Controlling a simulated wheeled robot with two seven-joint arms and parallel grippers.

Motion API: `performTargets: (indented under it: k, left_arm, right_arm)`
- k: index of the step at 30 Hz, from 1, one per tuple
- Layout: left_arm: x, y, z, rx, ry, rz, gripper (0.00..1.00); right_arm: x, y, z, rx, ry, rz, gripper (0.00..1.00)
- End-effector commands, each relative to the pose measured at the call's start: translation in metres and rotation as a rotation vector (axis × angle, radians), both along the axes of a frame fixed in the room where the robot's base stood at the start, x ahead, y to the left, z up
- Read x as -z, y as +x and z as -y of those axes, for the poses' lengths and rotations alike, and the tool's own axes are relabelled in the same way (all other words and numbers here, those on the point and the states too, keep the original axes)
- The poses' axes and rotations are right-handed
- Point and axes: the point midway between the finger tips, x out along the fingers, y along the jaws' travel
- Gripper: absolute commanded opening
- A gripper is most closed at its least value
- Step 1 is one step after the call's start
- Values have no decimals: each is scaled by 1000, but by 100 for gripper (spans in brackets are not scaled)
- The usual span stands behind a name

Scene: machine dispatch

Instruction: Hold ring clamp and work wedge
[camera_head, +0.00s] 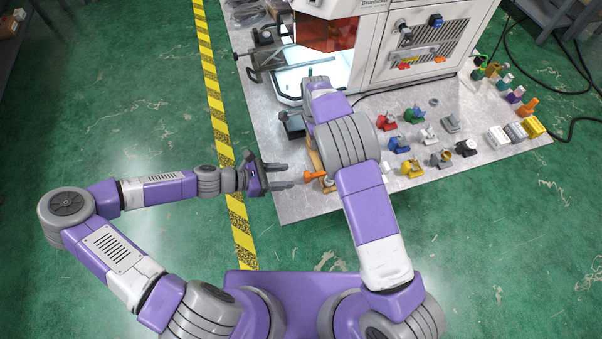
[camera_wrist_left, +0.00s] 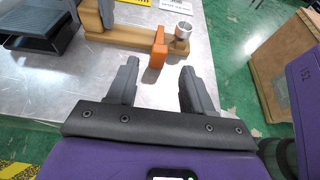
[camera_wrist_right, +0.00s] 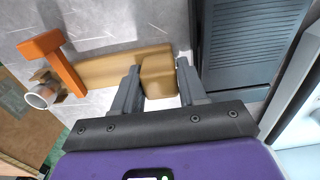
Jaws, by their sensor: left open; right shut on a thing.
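The wooden ring clamp (camera_wrist_left: 128,37) lies on the grey metal surface, its upright block (camera_wrist_right: 158,75) between my right gripper's fingers (camera_wrist_right: 158,85). The right gripper is shut on that block; in the head view my right arm hides it. An orange wedge (camera_wrist_left: 158,50) with a T-shaped look stands at the clamp's free end, beside a silver ring-like cup (camera_wrist_left: 183,31). The wedge also shows in the head view (camera_head: 314,175). My left gripper (camera_head: 288,175) is open and empty, its fingers pointing at the wedge, a short gap away.
A dark tray (camera_head: 292,125) sits behind the clamp. A white machine (camera_head: 430,45) stands at the back. Several coloured parts stand to the right, including a red one (camera_head: 386,122) and a yellow one (camera_head: 411,168). Yellow-black tape (camera_head: 215,100) runs along the floor at left.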

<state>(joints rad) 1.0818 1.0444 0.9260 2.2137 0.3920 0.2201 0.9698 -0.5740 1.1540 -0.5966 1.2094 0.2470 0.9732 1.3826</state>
Motion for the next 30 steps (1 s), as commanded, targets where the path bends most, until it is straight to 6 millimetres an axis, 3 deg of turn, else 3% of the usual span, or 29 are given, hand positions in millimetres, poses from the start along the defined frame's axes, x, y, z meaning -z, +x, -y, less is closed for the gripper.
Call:
performTargets:
  k: [3, 9, 23, 30]
  left_arm:
    - [9, 6, 24, 5, -3, -1, 51]
    - [21, 16, 49, 1, -1, 1, 51]
    - [26, 20, 59, -2, 1, 0, 51]
    - [26, 20, 59, -1, 1, 0, 14]
  right_arm:
    - [0, 0, 0, 0, 0, 1, 2]
    - [0, 0, 0, 0, 1, 2, 2]
    - [0, 0, 0, 0, 1, 2, 2]
    - [0, 0, 0, 0, 0, 1, 2]
